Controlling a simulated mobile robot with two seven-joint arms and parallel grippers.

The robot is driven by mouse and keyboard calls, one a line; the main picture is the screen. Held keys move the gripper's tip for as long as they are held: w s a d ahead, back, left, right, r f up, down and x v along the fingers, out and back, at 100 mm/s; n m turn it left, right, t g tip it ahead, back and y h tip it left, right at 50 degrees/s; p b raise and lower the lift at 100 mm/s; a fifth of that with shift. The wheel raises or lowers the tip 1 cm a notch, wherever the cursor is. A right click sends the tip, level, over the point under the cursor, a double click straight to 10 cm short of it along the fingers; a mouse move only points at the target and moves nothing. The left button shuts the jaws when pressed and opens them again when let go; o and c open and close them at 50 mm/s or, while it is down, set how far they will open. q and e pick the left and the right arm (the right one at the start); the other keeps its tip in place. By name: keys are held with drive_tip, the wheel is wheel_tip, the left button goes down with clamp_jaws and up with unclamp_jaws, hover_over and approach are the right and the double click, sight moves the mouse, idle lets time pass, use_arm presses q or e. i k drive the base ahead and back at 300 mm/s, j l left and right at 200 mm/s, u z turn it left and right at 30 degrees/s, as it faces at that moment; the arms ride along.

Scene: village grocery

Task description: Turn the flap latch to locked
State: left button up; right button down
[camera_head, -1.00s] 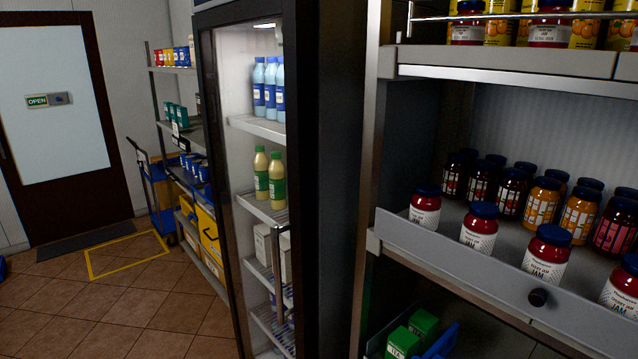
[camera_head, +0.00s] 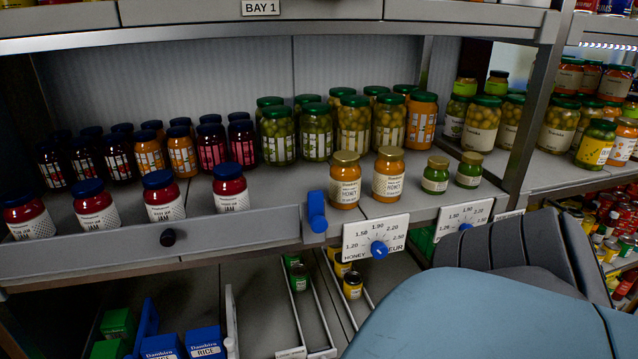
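Neither of my grippers is in view. A large teal and grey shape (camera_head: 480,315) at the lower right looks like part of my own arm.
Red jam jars (camera_head: 164,198) stand behind the flap. Honey jars (camera_head: 345,182) stand just right of the blue piece. A honey price dial (camera_head: 379,249) with a blue pointer hangs below them. Rice boxes (camera_head: 205,342) and two narrow lanes (camera_head: 310,310) are underneath.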

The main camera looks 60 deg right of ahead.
sight(318, 223)
drive_tip(key=z, duration=1.85)
